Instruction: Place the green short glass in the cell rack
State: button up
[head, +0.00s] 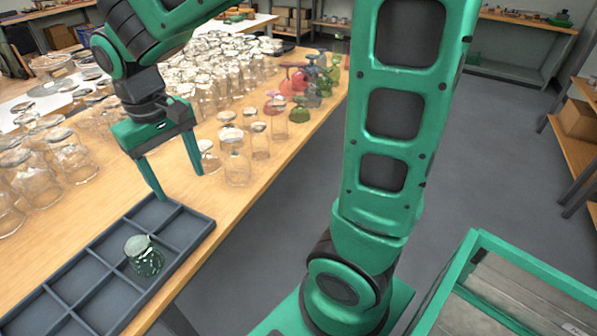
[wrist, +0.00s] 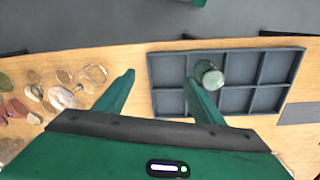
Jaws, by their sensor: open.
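The green short glass (head: 145,260) stands in a cell of the dark grey cell rack (head: 197,228), in the second cell from the rack's far end on the side nearer me. It also shows in the wrist view (wrist: 209,75), with a pale round end facing up. I cannot tell whether that end is its mouth or its base. My gripper (head: 180,186) is open and empty, above the table and beyond the far end of the rack, apart from the glass. In the wrist view, my right finger overlaps the rack (wrist: 276,115). The other cells in view look empty.
Clear glasses (head: 237,165) crowd the wooden table (head: 291,150) behind and left of my gripper. Red and green glassware (head: 300,85) stands farther back. The table edge runs along the rack's right side. A green-framed cart (head: 520,270) is at the lower right.

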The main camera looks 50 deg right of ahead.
jog(key=s+d+m, duration=0.3)
jog(key=s+d, duration=0.3)
jog(key=d, duration=0.7)
jog(key=s+d+f+m, duration=0.1)
jog(key=s+d+m, duration=0.1)
jog(key=s+d, duration=0.2)
jog(key=s+d+f+m, duration=0.1)
jog(key=s+d+m, duration=0.1)
jog(key=s+d, duration=0.3)
jog(key=s, duration=0.4)
jog(key=shift+s+d+y, duration=0.15)
jog(key=shift+s+y, duration=0.15)
jog(key=shift+y, duration=0.1)
